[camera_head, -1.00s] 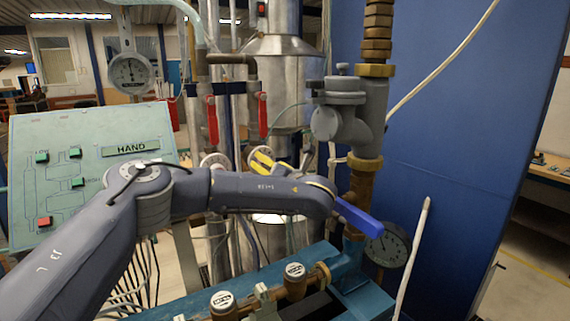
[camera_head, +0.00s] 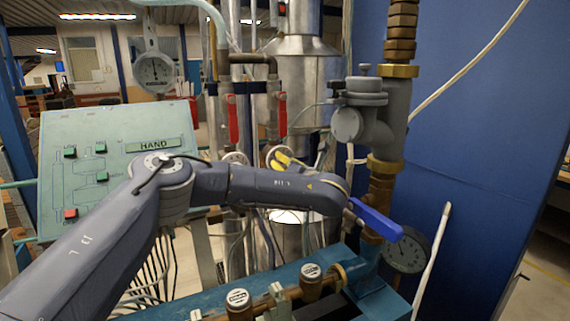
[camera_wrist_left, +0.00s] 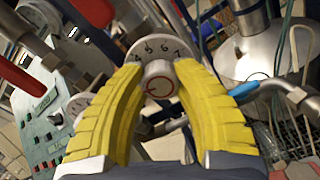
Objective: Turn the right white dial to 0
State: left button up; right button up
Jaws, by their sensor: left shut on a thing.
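The right white dial (camera_wrist_left: 153,47) is a round disc with black numbers around its rim and a central knob with a red ring. In the wrist view, 4, 5, 6 and 7 show along its upper part; its lower part is hidden. My left gripper (camera_wrist_left: 159,70) has its yellow fingers shut on this dial, one on each side of the knob. In the head view the fingers (camera_head: 282,160) are at the right dial (camera_head: 272,153), partly covering it. The left white dial (camera_head: 236,158) stands beside it; it also shows in the wrist view (camera_wrist_left: 77,104). My right gripper is out of view.
Two red lever handles (camera_head: 233,119) hang above the dials. A green panel (camera_head: 110,165) marked HAND is at the left. A blue valve lever (camera_head: 375,219) and a gauge (camera_head: 408,252) are close to the right of my arm.

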pick_arm(q)
grip_shut()
jog(key=n, duration=0.3)
jog(key=shift+f, duration=0.15)
jog(key=n, duration=0.3)
jog(key=shift+n, duration=0.3)
jog(key=n, duration=0.5)
jog(key=shift+a, duration=0.1)
jog(key=shift+n, duration=0.6)
jog(key=shift+r, duration=0.25)
